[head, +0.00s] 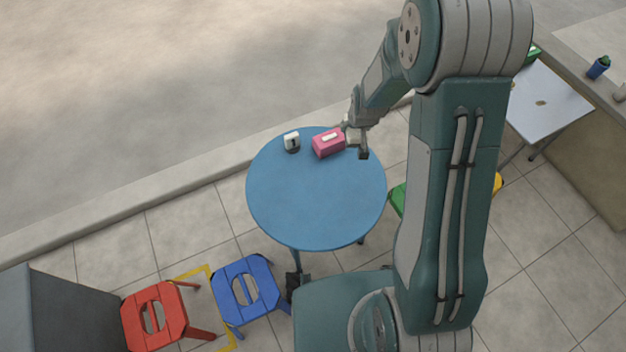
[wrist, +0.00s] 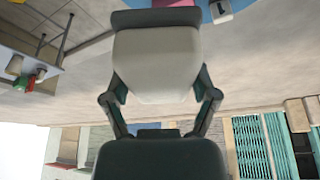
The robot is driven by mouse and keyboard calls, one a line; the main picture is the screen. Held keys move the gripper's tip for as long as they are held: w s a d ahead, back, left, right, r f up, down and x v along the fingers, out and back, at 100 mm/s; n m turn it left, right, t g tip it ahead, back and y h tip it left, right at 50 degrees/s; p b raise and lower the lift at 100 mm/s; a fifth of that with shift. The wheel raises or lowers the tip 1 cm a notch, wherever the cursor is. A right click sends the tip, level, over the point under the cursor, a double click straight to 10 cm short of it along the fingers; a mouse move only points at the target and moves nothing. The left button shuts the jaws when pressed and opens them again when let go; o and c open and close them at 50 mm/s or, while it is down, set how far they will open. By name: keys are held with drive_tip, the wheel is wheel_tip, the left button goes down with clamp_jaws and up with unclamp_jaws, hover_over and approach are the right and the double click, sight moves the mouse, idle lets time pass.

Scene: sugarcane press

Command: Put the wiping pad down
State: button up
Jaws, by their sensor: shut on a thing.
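My gripper (head: 356,128) reaches down at the far right edge of the round blue table (head: 315,200). In the wrist view my gripper (wrist: 158,82) has its two fingers pressed on the sides of a pale grey block with a dark strip along its far end, which I take for the wiping pad (wrist: 155,55). In the head view the pad (head: 355,140) shows small and partly hidden, close to the right of a pink box (head: 328,147). I cannot tell whether the pad touches the tabletop or the box.
A small white-and-dark item (head: 292,142) stands left of the pink box. The near and middle tabletop is bare. A blue stool (head: 247,290) and a red stool (head: 155,318) stand in front. A pale table (head: 548,103) is at the right.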

drive_tip(key=shift+a, duration=0.1)
drive_tip(key=shift+f, duration=0.35)
drive_tip(key=shift+s+d+f, duration=0.1)
drive_tip(key=shift+f, duration=0.5)
drive_tip(key=shift+s+d+f, duration=0.1)
drive_tip(key=shift+f, duration=0.45)
drive_tip(key=s+d+f, duration=0.1)
drive_tip(key=s+f, duration=0.2)
drive_tip(key=f, duration=0.5)
drive_tip(key=s+f, duration=0.3)
drive_tip(key=f, duration=0.4)
approach(340, 168)
drive_tip(key=shift+w+f, duration=1)
drive_tip(key=shift+f, duration=0.25)
drive_tip(key=shift+s+x, duration=0.2)
drive_tip(key=shift+x, duration=0.65)
drive_tip(key=shift+s+x, duration=0.15)
drive_tip(key=shift+x, duration=0.7)
drive_tip(key=shift+f, duration=0.15)
